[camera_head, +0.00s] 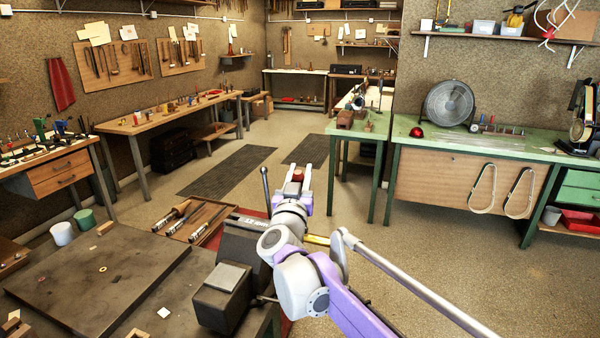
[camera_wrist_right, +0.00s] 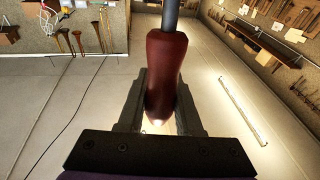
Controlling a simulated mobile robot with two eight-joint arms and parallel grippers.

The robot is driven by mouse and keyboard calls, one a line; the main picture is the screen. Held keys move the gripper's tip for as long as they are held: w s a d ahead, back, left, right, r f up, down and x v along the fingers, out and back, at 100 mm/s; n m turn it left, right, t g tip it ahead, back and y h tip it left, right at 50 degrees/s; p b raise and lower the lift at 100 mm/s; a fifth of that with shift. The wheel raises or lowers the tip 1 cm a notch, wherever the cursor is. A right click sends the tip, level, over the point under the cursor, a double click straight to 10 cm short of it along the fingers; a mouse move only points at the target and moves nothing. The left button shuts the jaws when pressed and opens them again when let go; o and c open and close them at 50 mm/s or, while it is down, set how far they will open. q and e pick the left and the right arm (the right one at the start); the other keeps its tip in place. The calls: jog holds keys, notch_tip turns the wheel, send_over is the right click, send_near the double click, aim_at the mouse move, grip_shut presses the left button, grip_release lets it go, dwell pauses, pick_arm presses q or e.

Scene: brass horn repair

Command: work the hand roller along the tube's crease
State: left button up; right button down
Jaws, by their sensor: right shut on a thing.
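My right gripper (camera_head: 298,178) reaches away from me over the bench, with my arm behind it. In the right wrist view its two dark fingers (camera_wrist_right: 162,98) are shut on a dark red handle (camera_wrist_right: 167,62) with a grey shaft at its far end, which I take to be the hand roller. Only a small red part of the handle (camera_head: 297,174) shows in the head view. A short brass-coloured piece (camera_head: 318,239), perhaps the tube, shows beside my arm; the rest is hidden. No crease can be made out. My left gripper is out of view.
A dark vise-like block (camera_head: 238,246) stands on the near bench. A tray of tools (camera_head: 196,221) lies behind it. A dark plate (camera_head: 95,272) with small bits is at left. A long grey rod (camera_head: 420,288) runs to the lower right. Open floor lies beyond.

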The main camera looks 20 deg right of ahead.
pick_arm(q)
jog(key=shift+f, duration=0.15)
pick_arm(e)
jog(key=shift+f, duration=0.2)
jog(key=shift+s+d, duration=0.1)
jog(key=shift+d, duration=0.1)
